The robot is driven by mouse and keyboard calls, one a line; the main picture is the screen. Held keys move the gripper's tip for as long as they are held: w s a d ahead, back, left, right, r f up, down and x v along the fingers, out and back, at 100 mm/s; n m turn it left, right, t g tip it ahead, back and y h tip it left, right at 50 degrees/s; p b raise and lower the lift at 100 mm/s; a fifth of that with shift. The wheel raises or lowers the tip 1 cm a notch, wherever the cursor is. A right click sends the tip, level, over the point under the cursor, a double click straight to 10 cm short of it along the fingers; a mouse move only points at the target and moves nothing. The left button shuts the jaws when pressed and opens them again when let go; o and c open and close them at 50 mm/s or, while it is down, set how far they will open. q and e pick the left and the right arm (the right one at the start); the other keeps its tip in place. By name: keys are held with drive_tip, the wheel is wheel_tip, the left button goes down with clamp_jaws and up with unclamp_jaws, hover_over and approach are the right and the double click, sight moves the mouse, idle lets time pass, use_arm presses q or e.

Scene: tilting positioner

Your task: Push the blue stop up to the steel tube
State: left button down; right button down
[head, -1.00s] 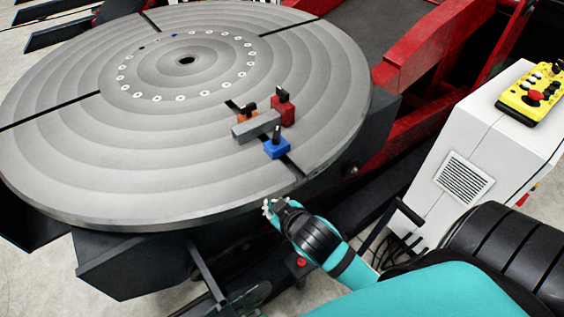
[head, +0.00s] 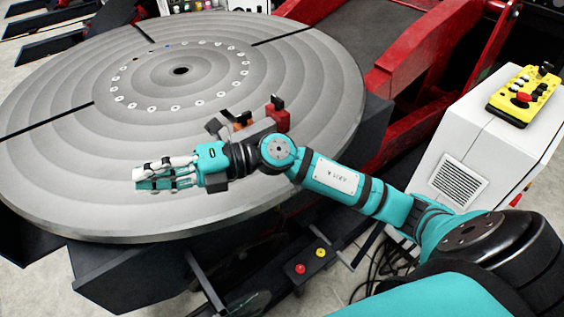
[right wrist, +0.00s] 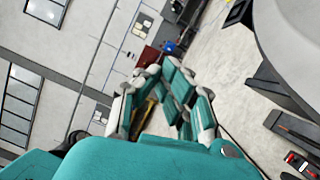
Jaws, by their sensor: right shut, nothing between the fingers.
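The steel tube (head: 258,128) is a grey bar on the round turntable, right of its centre, partly covered by my right arm. The blue stop is hidden behind my right wrist in the head view. My right gripper (head: 138,178) is shut and empty. It hangs over the turntable's near side with its fingertips pointing left, well left of the tube. Its teal and white fingers also show in the right wrist view (right wrist: 162,72), where no stop or tube can be made out. My left gripper is not in view.
The grey turntable (head: 80,150) has dark radial slots and is clear at left. A white cabinet (head: 480,150) with a yellow control box (head: 522,95) stands at right.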

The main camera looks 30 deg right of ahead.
drive_tip(key=w+d+f+n+g+h, duration=0.2)
drive_tip(key=d+f+n+g+h, duration=0.2)
drive_tip(key=d+f+h, duration=0.8)
drive_tip(key=d+r+m+g+h, duration=0.15)
drive_tip(key=d+h, duration=0.45)
drive_tip(key=d, duration=1.3)
drive_tip(key=shift+m, duration=0.25)
drive_tip(key=f+p, duration=0.1)
drive_tip(key=f, duration=0.5)
drive_tip(key=f+p, duration=0.1)
drive_tip(key=f, duration=0.2)
drive_tip(key=shift+a+f+p, duration=0.1)
drive_tip(key=shift+a+p, duration=0.2)
drive_tip(key=w, duration=0.1)
drive_tip(key=w+p, duration=0.1)
drive_tip(key=w, duration=0.1)
drive_tip(key=shift+w+a+f, duration=0.1)
drive_tip(key=shift+a+f, duration=0.1)
drive_tip(key=shift+f, duration=0.05)
drive_tip(key=shift+w+f, duration=0.1)
drive_tip(key=shift+w, duration=0.4)
